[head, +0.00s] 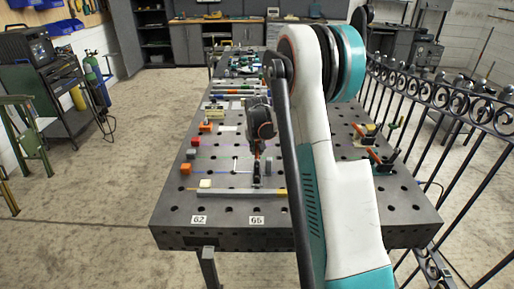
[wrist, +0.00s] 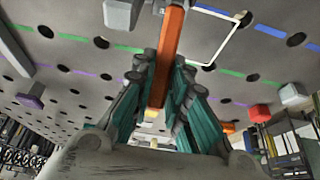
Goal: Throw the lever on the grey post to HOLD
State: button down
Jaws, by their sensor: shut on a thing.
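In the wrist view, an orange bar (wrist: 170,48), which looks like the lever's handle, runs between the fingers of my gripper (wrist: 165,68). The teal-and-grey fingers are closed on it from both sides. A grey block (wrist: 122,14), possibly part of the post, shows beside the bar's far end. In the head view, my gripper (head: 257,168) points down over the near middle of the table. The post and lever are mostly hidden behind it there. No HOLD marking can be read in either view.
The perforated steel table (head: 222,221) carries small blocks, including an orange one (head: 185,169) at left. A long bar (head: 225,193) lies near the front edge. Clamps (head: 380,160) stand at right. A black iron railing (head: 450,110) runs along the right side.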

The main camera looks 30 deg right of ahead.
aim_at(257, 149)
jog(key=s+t+h+b, duration=0.1)
jog(key=s+a+r+t+b, duration=0.1)
jog(key=shift+s+a+r+t+h, duration=0.1)
jog(key=shift+a+t+h, duration=0.2)
jog(key=shift+t+h, duration=0.1)
jog(key=shift+s+a+r+t+h+b, duration=0.3)
jog(key=shift+s+a+t+h+b, duration=0.25)
jog(key=shift+t+b, duration=0.4)
jog(key=shift+s+a+r+t+h+b, duration=0.3)
jog(key=shift+s+t+h+b, duration=0.4)
jog(key=shift+b, duration=0.45)
jog(key=shift+s, duration=0.1)
jog(key=c, duration=1.6)
grip_release()
jog(key=shift+o, duration=0.2)
jog(key=v, duration=1.2)
jog(key=shift+c, duration=0.2)
